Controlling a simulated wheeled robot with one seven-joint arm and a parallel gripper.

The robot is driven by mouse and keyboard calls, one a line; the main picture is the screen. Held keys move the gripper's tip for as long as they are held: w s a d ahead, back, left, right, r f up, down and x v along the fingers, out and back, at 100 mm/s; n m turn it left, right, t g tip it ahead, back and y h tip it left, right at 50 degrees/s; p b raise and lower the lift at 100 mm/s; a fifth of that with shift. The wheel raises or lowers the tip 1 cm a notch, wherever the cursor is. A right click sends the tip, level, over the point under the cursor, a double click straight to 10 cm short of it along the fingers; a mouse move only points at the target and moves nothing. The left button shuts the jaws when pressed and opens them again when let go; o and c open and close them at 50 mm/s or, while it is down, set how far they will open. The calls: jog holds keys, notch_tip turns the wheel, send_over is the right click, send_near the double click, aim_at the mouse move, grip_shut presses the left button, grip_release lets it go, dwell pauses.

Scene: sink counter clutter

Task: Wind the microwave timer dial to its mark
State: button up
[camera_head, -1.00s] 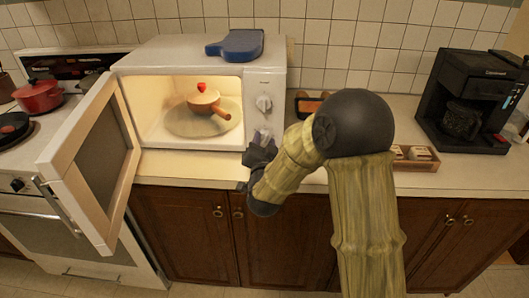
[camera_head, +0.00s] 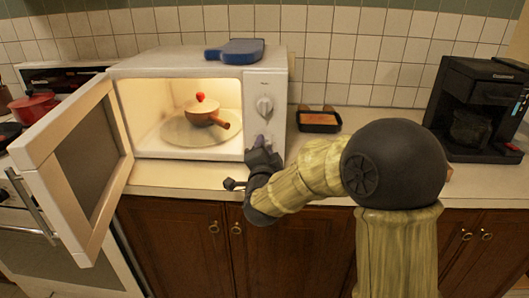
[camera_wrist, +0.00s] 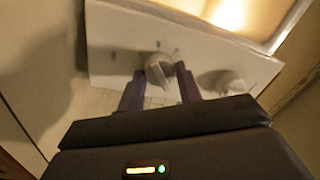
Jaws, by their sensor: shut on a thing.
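The white microwave (camera_head: 200,65) stands on the counter with its door (camera_head: 75,160) open to the left. Its control panel on the right has an upper dial (camera_head: 264,106) in plain view. A lower dial is mostly hidden by my gripper (camera_head: 261,143) in the head view. In the wrist view, my gripper (camera_wrist: 160,90) has its two purple fingers on either side of this grey dial (camera_wrist: 160,69), shut on it. The other dial (camera_wrist: 227,83) is apart, to the right. Faint marks show around the held dial; its exact setting is unclear.
A lidded pot (camera_head: 203,112) sits on the turntable (camera_head: 178,132) inside the lit microwave. A dark tray (camera_head: 320,120) and a black coffee maker (camera_head: 480,110) stand to the right. A red pot (camera_head: 32,106) is on the stove.

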jog(key=o, duration=1)
jog(key=shift+s, duration=0.1)
jog(key=s+b, duration=0.1)
jog(key=s, duration=0.4)
jog(key=s+b, duration=0.1)
jog(key=s, duration=0.5)
jog(key=s+f+b, duration=0.1)
jog(key=s, duration=0.5)
jog(key=shift+s+d, duration=0.1)
jog(key=shift+s, duration=0.05)
